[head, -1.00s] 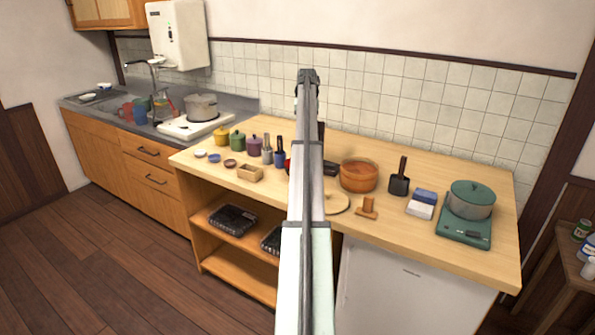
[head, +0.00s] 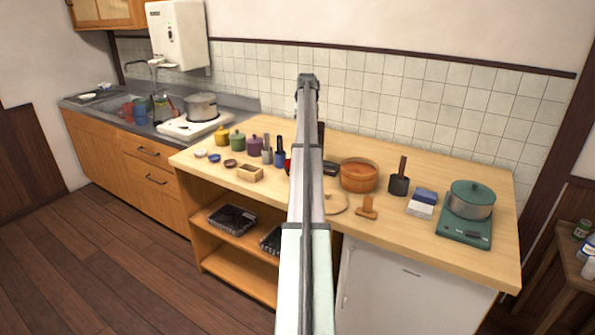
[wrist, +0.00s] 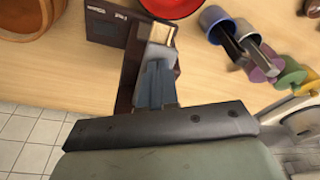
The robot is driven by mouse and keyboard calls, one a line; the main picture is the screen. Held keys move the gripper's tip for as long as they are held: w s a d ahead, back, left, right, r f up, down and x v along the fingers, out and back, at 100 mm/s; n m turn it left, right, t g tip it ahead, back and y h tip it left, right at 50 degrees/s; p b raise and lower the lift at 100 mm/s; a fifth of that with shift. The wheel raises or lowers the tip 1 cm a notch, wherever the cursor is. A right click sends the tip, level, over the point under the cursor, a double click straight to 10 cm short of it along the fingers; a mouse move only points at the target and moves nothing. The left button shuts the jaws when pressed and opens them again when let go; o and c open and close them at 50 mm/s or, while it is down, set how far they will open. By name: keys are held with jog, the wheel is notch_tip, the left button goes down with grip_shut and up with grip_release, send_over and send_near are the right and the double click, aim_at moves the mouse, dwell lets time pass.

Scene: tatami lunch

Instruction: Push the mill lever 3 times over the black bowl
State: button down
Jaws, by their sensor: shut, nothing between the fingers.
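In the wrist view, my gripper (wrist: 157,72) is shut with nothing between its fingers. It lies over or against a dark brown upright thing (wrist: 123,75), which looks like the mill. Whether the fingers touch its lever cannot be told. A dark block with a pale label (wrist: 104,27) adjoins it. A bowl with a bright red inside (wrist: 174,6) is cut off at the top edge; whether this is the black bowl is unclear. In the head view my arm hides the gripper and most of the mill; a dark upright part (head: 321,133) shows beside the arm.
A wooden tub (head: 359,176) stands right of my arm on the wooden counter (head: 400,228). Blue (head: 280,157) and purple (head: 255,146) containers stand to the left. A green pot (head: 471,199) sits far right. The tiled wall (head: 420,95) closes the back.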

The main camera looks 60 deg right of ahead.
jog(key=shift+d+v, duration=0.15)
jog(key=shift+v, duration=0.8)
jog(key=shift+d+v, duration=0.15)
jog(key=shift+v, duration=0.75)
jog(key=shift+w+f, duration=0.1)
jog(key=shift+w, duration=0.1)
jog(key=shift+a+x, duration=0.15)
jog(key=shift+x, duration=0.75)
jog(key=shift+a+x, duration=0.15)
jog(key=shift+x, duration=0.7)
jog(key=shift+s, duration=0.2)
jog(key=shift+d+v, duration=0.15)
jog(key=shift+v, duration=0.8)
jog(key=shift+d+v, duration=0.15)
jog(key=shift+v, duration=0.75)
jog(key=shift+w+f, duration=0.1)
jog(key=shift+w, duration=0.1)
